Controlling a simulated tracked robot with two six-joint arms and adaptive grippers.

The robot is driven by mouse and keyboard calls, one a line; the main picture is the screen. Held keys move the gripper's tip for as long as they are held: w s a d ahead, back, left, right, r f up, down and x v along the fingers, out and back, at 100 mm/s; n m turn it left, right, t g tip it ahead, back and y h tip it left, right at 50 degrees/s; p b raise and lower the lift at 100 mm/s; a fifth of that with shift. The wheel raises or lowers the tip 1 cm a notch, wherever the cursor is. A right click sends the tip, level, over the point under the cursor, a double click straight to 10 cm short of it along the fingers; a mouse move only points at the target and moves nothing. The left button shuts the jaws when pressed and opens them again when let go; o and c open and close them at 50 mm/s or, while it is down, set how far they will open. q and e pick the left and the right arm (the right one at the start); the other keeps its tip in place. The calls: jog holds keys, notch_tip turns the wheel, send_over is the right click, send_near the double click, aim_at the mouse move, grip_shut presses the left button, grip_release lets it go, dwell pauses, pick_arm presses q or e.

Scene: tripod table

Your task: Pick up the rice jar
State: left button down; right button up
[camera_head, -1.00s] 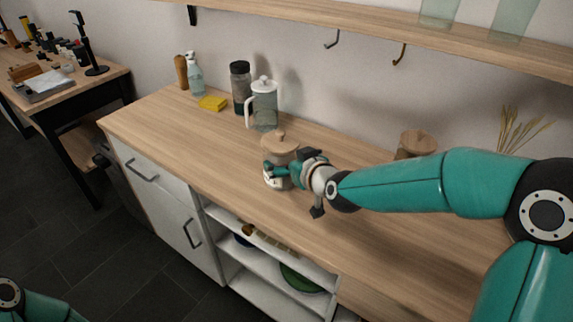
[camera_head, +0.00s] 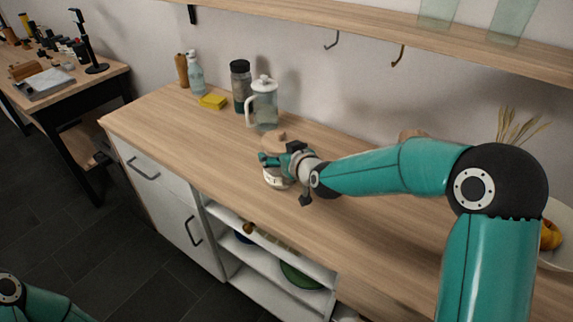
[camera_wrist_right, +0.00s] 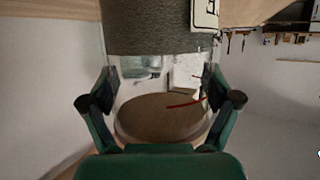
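The rice jar (camera_head: 274,181) stands upright on the wooden counter, near its front edge. It has a wooden lid with a knob (camera_head: 281,134) and a pale label low on its side. My right gripper (camera_head: 272,160) is around its upper part and hides its middle. In the right wrist view the glass (camera_wrist_right: 160,75) fills the space between the two fingers (camera_wrist_right: 158,88), with grey contents at the top of the picture. The fingers lie at both glass edges; whether they press on it I cannot tell. My left gripper is out of view.
A glass pitcher (camera_head: 264,103), dark-lidded jar (camera_head: 241,86), yellow sponge (camera_head: 212,102) and spray bottle (camera_head: 195,78) stand behind to the left. A shelf (camera_head: 380,30) with hooks hangs above. A fruit bowl (camera_head: 558,225) is far right.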

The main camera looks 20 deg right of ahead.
jog(key=c, duration=0.8)
jog(key=shift+r, duration=0.1)
jog(key=shift+c, duration=0.4)
jog(key=shift+w+r, duration=0.1)
jog(key=shift+r, duration=0.1)
